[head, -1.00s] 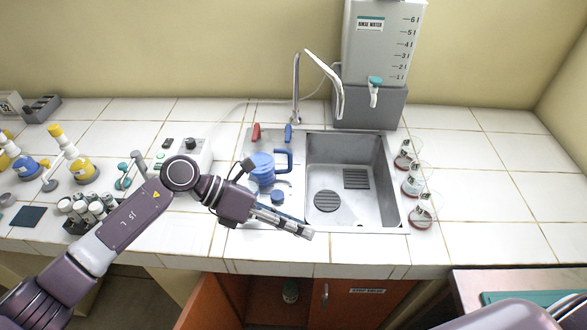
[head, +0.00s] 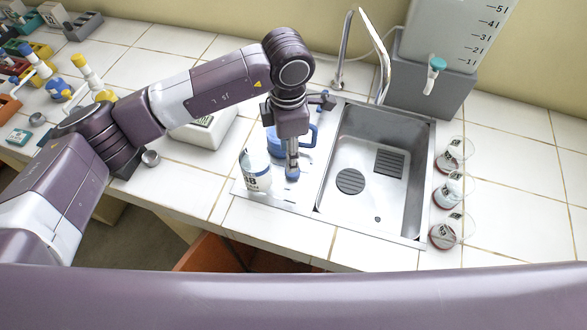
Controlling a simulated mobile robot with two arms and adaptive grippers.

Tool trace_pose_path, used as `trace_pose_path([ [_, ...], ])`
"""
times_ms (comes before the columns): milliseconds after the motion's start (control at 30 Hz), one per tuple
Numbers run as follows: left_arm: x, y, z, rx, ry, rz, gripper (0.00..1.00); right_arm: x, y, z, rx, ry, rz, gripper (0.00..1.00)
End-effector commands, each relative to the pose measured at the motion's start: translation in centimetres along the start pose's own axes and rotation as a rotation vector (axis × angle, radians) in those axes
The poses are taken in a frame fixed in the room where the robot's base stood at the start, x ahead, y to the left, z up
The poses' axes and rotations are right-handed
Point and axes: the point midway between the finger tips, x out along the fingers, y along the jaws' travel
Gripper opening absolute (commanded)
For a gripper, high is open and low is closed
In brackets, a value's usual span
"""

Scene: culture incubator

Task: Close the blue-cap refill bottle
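A white bottle (head: 256,172) with a dark-lettered label stands upright on the drainboard left of the sink. A blue cap (head: 292,174) is just right of it, separate from the bottle. My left gripper (head: 292,167) points down with its fingertips at the cap. Its fingers are seen nearly edge-on, so I cannot tell whether they hold the cap. The bottle's top edge is partly lost against a blue jug (head: 277,145) behind it. My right gripper is out of view.
The steel sink (head: 350,205) lies right of the cap, with its faucet (head: 343,50) behind. Several labelled flasks (head: 449,193) line the right side. A grey box (head: 205,130) and yellow-capped bottles (head: 92,75) stand to the left. The front counter strip is clear.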

Motion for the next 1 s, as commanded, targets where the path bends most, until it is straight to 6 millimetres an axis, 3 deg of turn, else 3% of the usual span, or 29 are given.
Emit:
trace_pose_path([
  [267,2.4,0.0,0.1,0.000,-0.001,-0.004,0.37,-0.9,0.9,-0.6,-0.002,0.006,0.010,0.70],
  [633,3.1,0.0,0.2,-0.001,0.001,-0.005,0.37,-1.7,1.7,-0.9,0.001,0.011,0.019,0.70],
  [800,5.4,0.2,0.7,-0.001,0.002,-0.006,0.37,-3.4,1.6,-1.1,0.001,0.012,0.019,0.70],
  [1000,7.6,0.3,0.7,0.000,-0.001,-0.003,0.37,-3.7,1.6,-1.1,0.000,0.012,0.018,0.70],
])
